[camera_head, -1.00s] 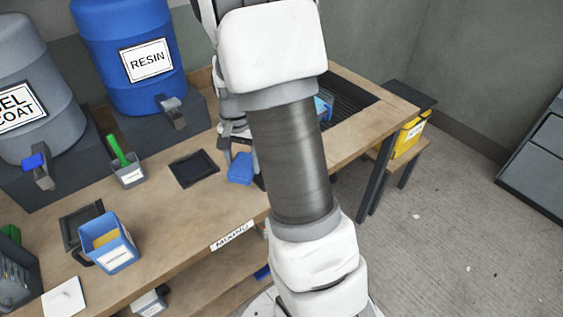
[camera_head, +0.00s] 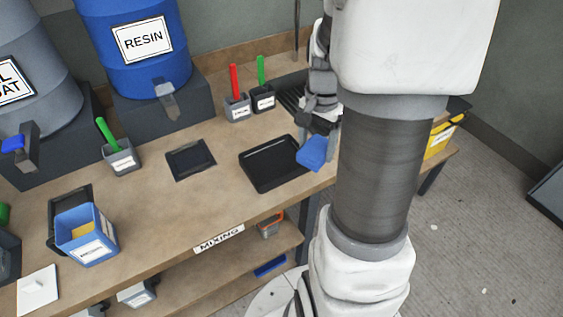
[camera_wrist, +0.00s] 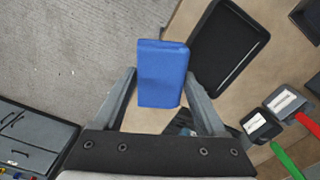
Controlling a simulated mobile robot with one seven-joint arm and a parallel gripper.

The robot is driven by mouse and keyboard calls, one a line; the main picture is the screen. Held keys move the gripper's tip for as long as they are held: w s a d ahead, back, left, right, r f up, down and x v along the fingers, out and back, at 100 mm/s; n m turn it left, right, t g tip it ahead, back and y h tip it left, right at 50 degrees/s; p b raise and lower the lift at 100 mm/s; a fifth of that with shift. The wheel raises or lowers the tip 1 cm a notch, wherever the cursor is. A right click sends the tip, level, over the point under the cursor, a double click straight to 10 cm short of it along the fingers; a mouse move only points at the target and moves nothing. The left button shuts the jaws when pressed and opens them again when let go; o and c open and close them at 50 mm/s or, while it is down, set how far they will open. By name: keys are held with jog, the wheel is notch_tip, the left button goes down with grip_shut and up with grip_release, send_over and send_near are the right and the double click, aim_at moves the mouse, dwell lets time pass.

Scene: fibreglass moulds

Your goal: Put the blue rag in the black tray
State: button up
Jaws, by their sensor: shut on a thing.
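The blue rag (camera_head: 313,152) is a folded block held in my gripper (camera_head: 325,132). In the wrist view the rag (camera_wrist: 161,74) sits between the two fingers of my gripper (camera_wrist: 160,85), which are shut on it. The black tray (camera_head: 272,164) lies on the bench, just left of the rag in the head view. In the wrist view the tray (camera_wrist: 243,28) is to the right of the rag. The rag is near the tray's right end and appears above the bench's front edge, with floor behind it in the wrist view. Part of my gripper is hidden by my arm.
A smaller dark flat tray (camera_head: 190,159) lies further left. Cups with a red brush (camera_head: 236,103) and a green brush (camera_head: 262,97) stand behind the black tray. A blue bin (camera_head: 87,236) is at the left front. A yellow container (camera_head: 440,140) stands at the right.

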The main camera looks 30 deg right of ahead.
send_over(276, 166)
notch_tip(276, 166, down, 7)
jog(key=shift+a, duration=0.1)
jog(key=shift+f, duration=2)
jog(key=shift+f, duration=0.1)
jog(key=o, duration=1.4)
notch_tip(276, 166, up, 12)
jog(key=s+a+r+n+t, duration=0.2)
jog(key=s+a+r+n, duration=0.35)
jog(key=r, duration=0.45)
jog(key=s+a+r+n+t, duration=0.1)
jog(key=s+a+r+n, duration=0.1)
jog(key=s, duration=0.4)
jog(key=s+a+r+n+t, duration=0.2)
jog(key=s+a+n, duration=0.3)
jog(key=s, duration=0.2)
jog(key=shift+r+t+p, duration=0.3)
jog(key=shift+r+p, duration=0.1)
